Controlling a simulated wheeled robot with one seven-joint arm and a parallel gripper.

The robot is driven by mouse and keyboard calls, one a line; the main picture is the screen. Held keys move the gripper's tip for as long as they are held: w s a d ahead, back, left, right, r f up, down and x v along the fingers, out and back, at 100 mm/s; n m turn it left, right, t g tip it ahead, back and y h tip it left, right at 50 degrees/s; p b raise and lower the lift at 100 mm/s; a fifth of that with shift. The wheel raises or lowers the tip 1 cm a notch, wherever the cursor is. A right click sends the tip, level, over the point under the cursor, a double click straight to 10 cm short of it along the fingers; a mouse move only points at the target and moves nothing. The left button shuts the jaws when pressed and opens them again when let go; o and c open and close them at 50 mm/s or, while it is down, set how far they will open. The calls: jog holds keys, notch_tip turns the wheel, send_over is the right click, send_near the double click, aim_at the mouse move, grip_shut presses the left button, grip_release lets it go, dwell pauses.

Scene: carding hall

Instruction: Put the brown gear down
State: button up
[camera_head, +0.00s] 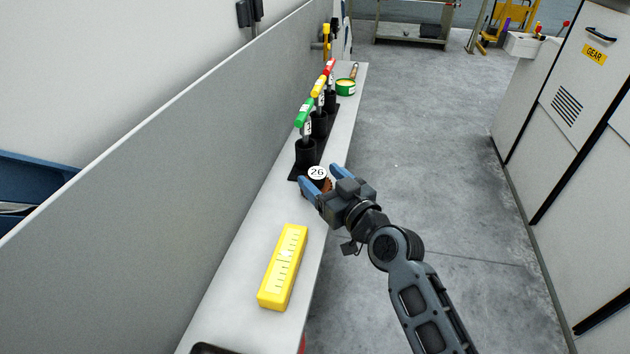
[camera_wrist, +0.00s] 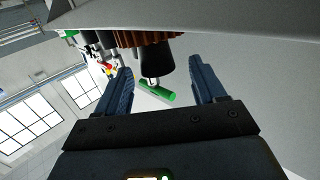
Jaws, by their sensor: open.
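The brown gear (camera_head: 326,186), with a round white label reading 26 above it, is at the near end of the black row of lever stands on the grey ledge. In the wrist view the toothed edge of the gear (camera_wrist: 150,38) shows at the top, beyond the gap between the fingers. My gripper (camera_head: 319,176) is open, its blue fingers on either side of the gear in the head view. In the wrist view the fingers (camera_wrist: 162,82) are apart, with no visible grip on the gear. The gear's underside contact is hidden.
A yellow block (camera_head: 284,266) lies on the ledge (camera_head: 250,318) nearer me. Green (camera_head: 304,113), yellow (camera_head: 319,87) and red (camera_head: 330,66) handles stand beyond the gear, near a green tin (camera_head: 345,88). A grey panel (camera_head: 170,190) borders the ledge on the left; open floor lies right.

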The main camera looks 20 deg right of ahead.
aim_at(317, 172)
jog(key=shift+w+a, duration=0.1)
jog(key=shift+w, duration=1.45)
jog(key=c, duration=1.1)
jog(key=shift+c, duration=0.6)
jog(key=shift+r, duration=0.1)
